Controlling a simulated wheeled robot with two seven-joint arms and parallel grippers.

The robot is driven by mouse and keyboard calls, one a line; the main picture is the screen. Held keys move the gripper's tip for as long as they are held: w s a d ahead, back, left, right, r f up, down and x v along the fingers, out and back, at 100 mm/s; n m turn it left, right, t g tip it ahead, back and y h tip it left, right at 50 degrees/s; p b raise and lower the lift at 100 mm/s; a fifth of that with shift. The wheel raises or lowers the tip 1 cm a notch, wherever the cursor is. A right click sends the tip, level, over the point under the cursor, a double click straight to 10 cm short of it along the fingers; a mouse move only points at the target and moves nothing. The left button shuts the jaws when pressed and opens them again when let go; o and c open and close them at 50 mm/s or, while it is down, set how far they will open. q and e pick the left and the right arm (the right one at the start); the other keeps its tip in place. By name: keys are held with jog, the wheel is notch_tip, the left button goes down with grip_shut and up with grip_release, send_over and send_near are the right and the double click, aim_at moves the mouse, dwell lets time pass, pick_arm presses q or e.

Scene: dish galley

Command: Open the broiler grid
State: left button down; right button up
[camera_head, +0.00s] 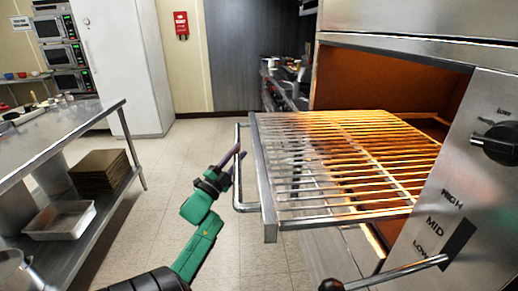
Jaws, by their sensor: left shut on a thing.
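The broiler grid (345,160) is a rack of metal bars, pulled well out of the broiler's open mouth (385,85) toward the left. Its rear part still sits inside the glowing orange opening. A bar handle (247,208) sticks out from the grid's left front edge. My left gripper (236,160), on a green and black arm, is shut on the upright part of this handle. The dark fingers partly cover the bar. My right gripper is not in view.
The broiler's control panel (470,190) has a black knob and MID and LOW marks. A lever (395,273) juts out below. A steel table (60,130) with a lower shelf stands left. Tiled floor (150,215) between is clear.

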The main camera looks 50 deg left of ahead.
pick_arm(q)
jog(key=s+a, duration=0.2)
jog(key=s, duration=0.1)
jog(key=shift+s+a+f, duration=0.1)
jog(key=c, duration=0.7)
grip_release()
jog(key=shift+o, duration=0.2)
jog(key=b+v, duration=0.2)
jog(key=v, duration=1.2)
jog(key=shift+s, duration=0.25)
jog(key=shift+f, duration=0.15)
